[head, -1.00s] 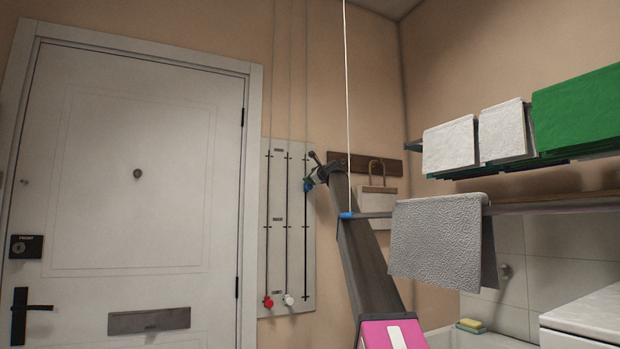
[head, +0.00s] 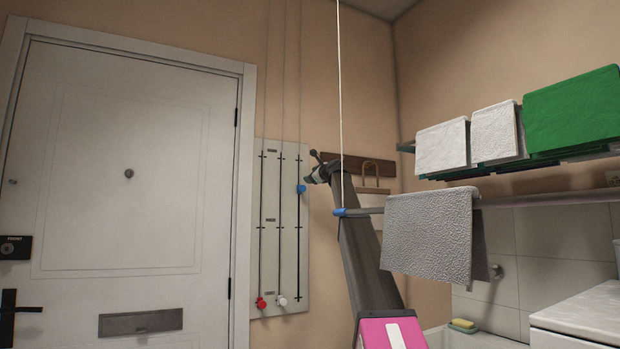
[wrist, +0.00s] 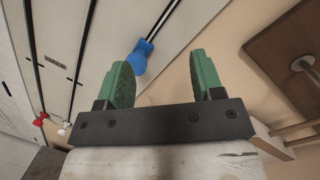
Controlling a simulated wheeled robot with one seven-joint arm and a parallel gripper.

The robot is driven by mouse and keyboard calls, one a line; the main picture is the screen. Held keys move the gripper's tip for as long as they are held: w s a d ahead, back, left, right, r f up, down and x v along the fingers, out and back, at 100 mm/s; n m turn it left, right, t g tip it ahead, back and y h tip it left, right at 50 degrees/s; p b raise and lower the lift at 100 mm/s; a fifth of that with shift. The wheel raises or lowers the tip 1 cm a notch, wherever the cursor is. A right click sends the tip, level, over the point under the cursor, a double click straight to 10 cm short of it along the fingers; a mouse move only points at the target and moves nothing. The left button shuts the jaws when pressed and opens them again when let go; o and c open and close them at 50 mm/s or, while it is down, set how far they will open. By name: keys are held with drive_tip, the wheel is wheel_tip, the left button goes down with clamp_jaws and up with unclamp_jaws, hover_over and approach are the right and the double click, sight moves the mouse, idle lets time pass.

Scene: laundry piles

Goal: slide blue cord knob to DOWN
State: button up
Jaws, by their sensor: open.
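The blue cord knob (head: 301,189) is on the rightmost track of the pale board (head: 270,245) on the wall, between the top and middle marks. Its cord runs upward. My gripper (head: 306,180) is just right of the knob in the head view. In the wrist view my green-padded gripper (wrist: 162,78) is open with nothing between its fingers. The blue knob (wrist: 141,57) shows beyond the fingertips, nearer the left finger. I cannot tell whether they touch.
A red knob (head: 261,303) and a white knob (head: 282,301) sit low on the other tracks. A brown rack (head: 345,163) is on the wall right of my gripper. A rail with a grey towel (head: 430,235) stands at right. A white door (head: 125,180) is at left.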

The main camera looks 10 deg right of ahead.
drive_tip(key=shift+v, duration=2.7)
